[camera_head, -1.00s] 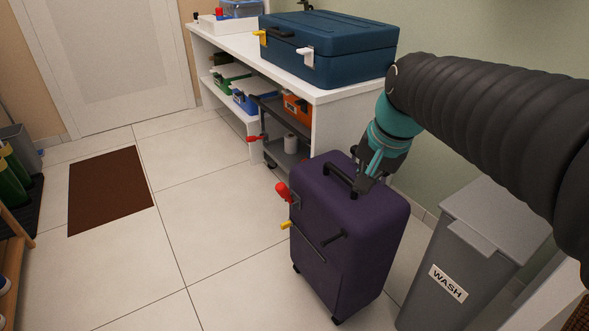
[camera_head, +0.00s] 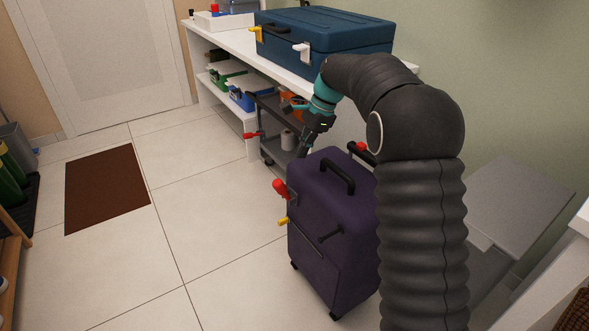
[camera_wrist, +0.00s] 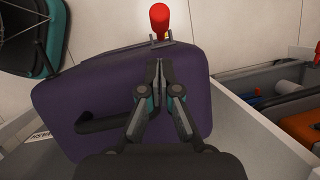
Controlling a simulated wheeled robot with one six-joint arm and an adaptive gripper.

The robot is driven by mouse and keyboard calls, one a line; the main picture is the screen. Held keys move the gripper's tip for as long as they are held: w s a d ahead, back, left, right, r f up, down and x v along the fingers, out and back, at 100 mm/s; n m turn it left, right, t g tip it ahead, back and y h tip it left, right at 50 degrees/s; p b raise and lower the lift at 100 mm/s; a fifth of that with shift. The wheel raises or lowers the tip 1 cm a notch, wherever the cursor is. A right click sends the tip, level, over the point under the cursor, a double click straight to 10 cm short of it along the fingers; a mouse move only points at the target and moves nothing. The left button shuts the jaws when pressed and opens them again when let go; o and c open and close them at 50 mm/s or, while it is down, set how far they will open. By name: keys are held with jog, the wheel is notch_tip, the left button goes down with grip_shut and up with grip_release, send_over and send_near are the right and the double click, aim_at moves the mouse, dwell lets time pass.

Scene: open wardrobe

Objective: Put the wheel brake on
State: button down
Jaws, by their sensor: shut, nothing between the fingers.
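The purple suitcase (camera_head: 330,235) stands upright on the floor, its black top handle (camera_head: 338,176) raised. A red-knobbed lever (camera_head: 281,189) sticks out from its left side, with a yellow-tipped lever (camera_head: 284,222) below. Another red part (camera_head: 361,147) shows behind its top, partly hidden by my arm. My gripper (camera_head: 302,152) is shut and empty, pointing down near the suitcase's far top edge. In the wrist view, my gripper (camera_wrist: 158,63) is over the purple suitcase (camera_wrist: 90,90), with the red knob (camera_wrist: 159,20) in its grey bracket ahead of the fingertips, apart from them.
A dark cart (camera_head: 275,152) with a red lever (camera_head: 252,135) stands under the white bench (camera_head: 226,42). A blue case (camera_head: 320,38) lies on the bench. A grey bin (camera_head: 515,205) is at right. Tiled floor left of the suitcase is clear; a brown mat (camera_head: 106,187) lies beyond.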

aim_at(282, 191)
jog(key=b+x, duration=0.1)
jog(key=x, duration=0.8)
jog(key=shift+a+f, duration=0.1)
jog(key=shift+f, duration=0.3)
